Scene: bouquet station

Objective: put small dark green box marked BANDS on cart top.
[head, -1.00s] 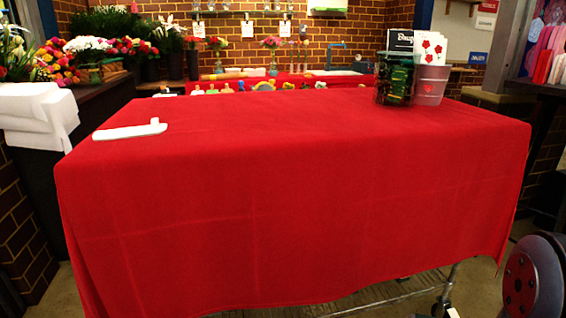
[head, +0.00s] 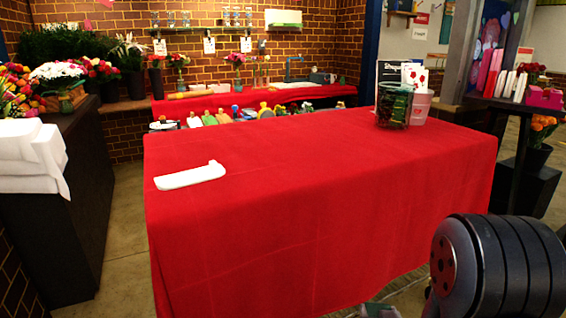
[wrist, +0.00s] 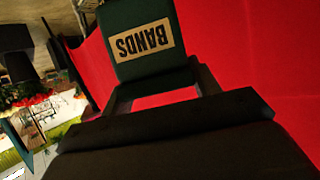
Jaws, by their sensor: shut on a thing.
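The small dark green box (wrist: 143,72) shows in the wrist view with a tan label reading BANDS, upside down in the picture. My gripper (wrist: 155,92) is shut on it, with a finger at each side of its near end. The red cloth shows behind the box. In the head view the cart top (head: 300,140) is covered by a red cloth that hangs down its sides. The box and gripper do not show in the head view; only part of my arm is at the lower right.
The middle is clear. A dark counter (head: 70,200) with flowers stands at the left.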

